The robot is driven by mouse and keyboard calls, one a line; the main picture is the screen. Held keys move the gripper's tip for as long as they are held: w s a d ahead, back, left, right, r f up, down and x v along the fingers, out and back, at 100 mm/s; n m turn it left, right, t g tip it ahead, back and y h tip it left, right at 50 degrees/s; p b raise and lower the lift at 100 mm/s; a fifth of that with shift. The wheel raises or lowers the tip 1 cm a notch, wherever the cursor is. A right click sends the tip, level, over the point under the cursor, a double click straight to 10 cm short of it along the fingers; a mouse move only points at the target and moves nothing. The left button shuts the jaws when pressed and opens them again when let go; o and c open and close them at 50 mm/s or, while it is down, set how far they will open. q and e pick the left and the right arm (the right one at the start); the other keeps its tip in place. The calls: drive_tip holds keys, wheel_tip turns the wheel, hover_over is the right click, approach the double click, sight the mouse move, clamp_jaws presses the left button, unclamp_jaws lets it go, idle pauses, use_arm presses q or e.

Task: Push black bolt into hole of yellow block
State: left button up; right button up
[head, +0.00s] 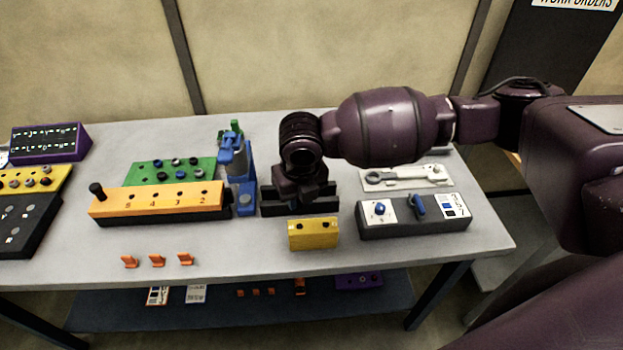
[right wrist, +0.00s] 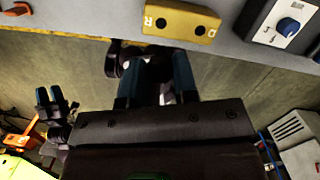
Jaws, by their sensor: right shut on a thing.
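The yellow block (head: 313,235) sits near the table's front edge, with two dark holes in its top. It also shows at the top of the right wrist view (right wrist: 182,20), lettered R and D. My right gripper (head: 300,203) appears just behind and above it in the head view, apart from it. In the wrist view its two dark fingers (right wrist: 157,70) hold something I cannot make out. A black bolt (head: 97,189) stands upright at the left end of the orange block (head: 152,204). A dark two-pronged shape, seemingly my left gripper (right wrist: 55,100), shows at lower left.
A dark panel with blue knobs (head: 412,222) lies right of the yellow block. A white tray (head: 385,180) lies behind it. A blue stand (head: 243,180) and a green block (head: 150,171) are to the left. Several orange clips (head: 157,260) lie in front. The table's front edge is close.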

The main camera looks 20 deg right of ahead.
sight(299, 209)
drive_tip(key=shift+w+f, duration=0.2)
drive_tip(key=shift+w, duration=0.2)
drive_tip(key=shift+w+f+n, duration=0.1)
drive_tip(key=shift+n, duration=0.2)
drive_tip(key=shift+f, duration=1.4)
drive_tip(key=shift+f+b, duration=0.3)
drive_tip(key=shift+f, duration=0.55)
drive_tip(key=shift+f+b, duration=0.5)
drive_tip(key=shift+f, duration=0.25)
use_arm(q)
drive_tip(key=shift+w+d, duration=0.15)
drive_tip(key=shift+w, duration=0.7)
drive_tip(key=shift+s+r+p, duration=0.1)
drive_tip(key=shift+r+p, duration=0.2)
drive_tip(key=shift+p, duration=0.15)
drive_tip(key=shift+f, duration=0.1)
use_arm(e)
drive_tip(key=shift+f, duration=0.15)
